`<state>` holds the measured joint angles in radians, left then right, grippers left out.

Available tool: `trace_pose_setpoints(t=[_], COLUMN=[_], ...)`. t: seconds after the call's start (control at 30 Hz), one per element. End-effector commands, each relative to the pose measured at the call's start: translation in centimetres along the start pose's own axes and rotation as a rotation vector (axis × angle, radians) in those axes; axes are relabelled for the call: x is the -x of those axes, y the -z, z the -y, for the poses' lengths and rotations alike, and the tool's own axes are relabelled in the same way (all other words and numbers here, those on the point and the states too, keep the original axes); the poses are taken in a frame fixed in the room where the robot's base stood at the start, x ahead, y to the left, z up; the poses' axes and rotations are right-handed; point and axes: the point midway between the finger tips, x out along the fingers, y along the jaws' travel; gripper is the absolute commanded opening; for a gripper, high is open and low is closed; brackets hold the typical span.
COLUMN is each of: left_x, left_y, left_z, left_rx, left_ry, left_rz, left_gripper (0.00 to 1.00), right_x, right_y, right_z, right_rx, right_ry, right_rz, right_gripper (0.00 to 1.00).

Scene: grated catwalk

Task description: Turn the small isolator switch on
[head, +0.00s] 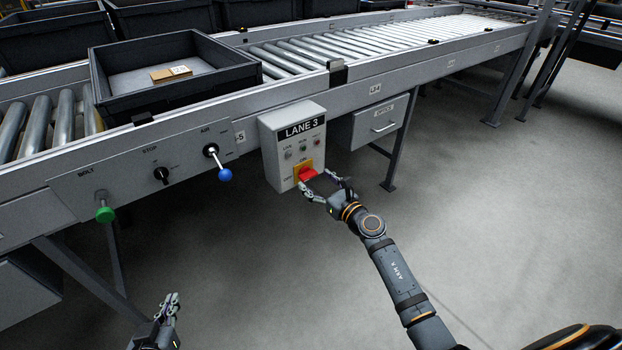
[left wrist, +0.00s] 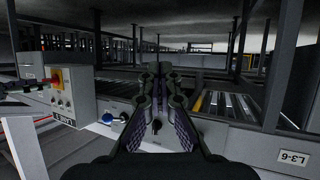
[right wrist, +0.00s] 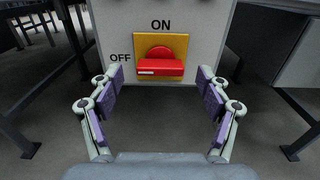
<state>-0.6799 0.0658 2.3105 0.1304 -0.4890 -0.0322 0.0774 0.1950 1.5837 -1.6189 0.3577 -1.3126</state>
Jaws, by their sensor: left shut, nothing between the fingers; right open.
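The isolator switch is a red handle (right wrist: 158,65) on a yellow plate (right wrist: 177,45), low on the front of the grey LANE 3 box (head: 293,120). In the right wrist view ON is printed above it and OFF to its left. The handle lies level, its white mark at the left end, towards OFF. My right gripper (head: 328,190) is open in front of the switch. Its fingers (right wrist: 160,88) stand left and right of the handle, apart from it. My left gripper (head: 172,303) is shut and empty, low at the left, away from the box.
Left of the box, a panel carries a blue-knobbed AIR lever (head: 224,174), a black STOP knob (head: 161,174) and a green BOLT knob (head: 105,214). A grey drawer (head: 378,124) is to the right. A black tote (head: 170,72) sits on the roller conveyor above. The floor in front is clear.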

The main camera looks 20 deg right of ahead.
Motion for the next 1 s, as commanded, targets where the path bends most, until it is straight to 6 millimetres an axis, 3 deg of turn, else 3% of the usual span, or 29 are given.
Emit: trace_pose_setpoints(t=[0.23, 0.6, 1.0], left_x=[-0.2, -0.1, -0.1], left_y=[3.8, 4.7, 4.6], left_z=[0.1, 0.1, 0.1], left_rx=[-0.012, -0.015, -0.015], left_ry=[0.005, 0.006, 0.006], left_rz=[-0.149, -0.180, -0.179], left_gripper=[0.00, 0.00, 0.00], right_x=[-2.2, -2.6, -2.5], right_y=[0.1, 0.1, 0.1], right_z=[0.0, 0.0, 0.0], right_rx=[-0.001, 0.000, 0.000], right_ry=[0.001, 0.001, 0.001], right_rz=[0.000, 0.000, 0.000], right_gripper=[0.77, 0.77, 0.23])
